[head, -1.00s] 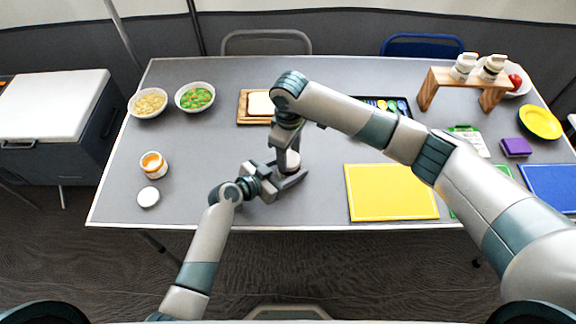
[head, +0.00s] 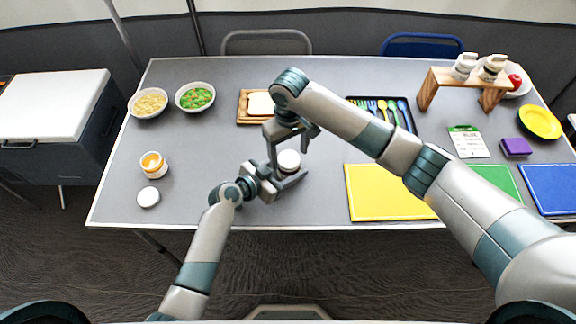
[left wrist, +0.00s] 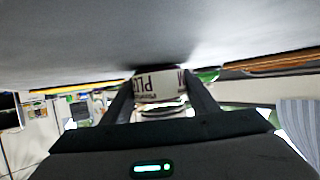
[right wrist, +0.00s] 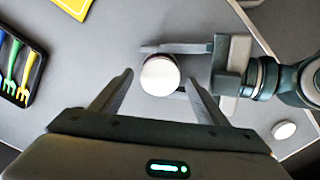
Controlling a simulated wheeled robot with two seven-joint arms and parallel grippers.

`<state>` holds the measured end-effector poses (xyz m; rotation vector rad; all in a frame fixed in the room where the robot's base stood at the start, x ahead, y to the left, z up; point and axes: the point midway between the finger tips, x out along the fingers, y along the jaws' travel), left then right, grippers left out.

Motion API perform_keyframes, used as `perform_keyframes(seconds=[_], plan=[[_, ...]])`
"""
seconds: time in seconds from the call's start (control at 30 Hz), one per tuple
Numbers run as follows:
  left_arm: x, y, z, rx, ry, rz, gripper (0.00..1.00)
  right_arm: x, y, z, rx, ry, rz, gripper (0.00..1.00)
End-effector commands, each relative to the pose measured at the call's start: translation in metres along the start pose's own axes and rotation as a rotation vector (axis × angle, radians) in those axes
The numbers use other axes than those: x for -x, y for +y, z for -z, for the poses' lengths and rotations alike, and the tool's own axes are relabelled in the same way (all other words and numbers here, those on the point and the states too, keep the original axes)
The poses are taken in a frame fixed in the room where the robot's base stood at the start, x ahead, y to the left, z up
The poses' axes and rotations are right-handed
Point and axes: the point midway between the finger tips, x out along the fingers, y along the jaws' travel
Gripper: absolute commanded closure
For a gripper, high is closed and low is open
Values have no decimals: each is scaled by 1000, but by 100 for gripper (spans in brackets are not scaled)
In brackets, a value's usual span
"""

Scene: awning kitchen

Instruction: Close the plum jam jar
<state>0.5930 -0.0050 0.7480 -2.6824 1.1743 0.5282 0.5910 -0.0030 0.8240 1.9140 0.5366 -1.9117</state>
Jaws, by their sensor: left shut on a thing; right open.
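The plum jam jar (head: 289,163) stands near the table's front middle, with a round white lid on its top (right wrist: 160,75). In the left wrist view its label (left wrist: 158,84) shows upside down, with part of the word "PLUM". My left gripper (head: 291,174) is shut around the jar from the left. My right gripper (head: 289,143) is open and empty above the lid, pointing down. In the right wrist view its fingers lie on either side of the lid, apart from it. I cannot tell how tightly the lid sits.
An open jar with orange contents (head: 153,166) stands at the left, with a loose white lid (head: 148,197) in front of it. A yellow board (head: 390,193) lies to the right. A cutlery tray (head: 405,113) and a wooden board with bread (head: 244,108) lie behind.

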Motion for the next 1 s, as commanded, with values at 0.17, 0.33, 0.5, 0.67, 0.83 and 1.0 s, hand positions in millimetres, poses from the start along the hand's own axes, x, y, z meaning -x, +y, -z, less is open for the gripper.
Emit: perform_keyframes(seconds=[0.17, 0.33, 0.5, 0.67, 0.83, 1.0], plan=[[0, 1, -2, 0, -2, -2, 100, 21, 0, 1, 0, 4, 0, 32], [0, 1, -2, 0, -2, -2, 100, 35, 0, 0, 1, 2, 1, 32], [0, 1, -2, 0, -2, -2, 100, 38, 0, 0, 0, 0, 1, 32], [0, 1, -2, 0, -2, -2, 100, 38, 0, 0, 1, 0, 1, 35], [0, 1, -1, 0, -2, -2, 100, 39, 0, 1, 31, 3, -1, 35], [0, 1, -1, 0, -2, -2, 100, 45, -1, 3, 156, 9, -3, 35]])
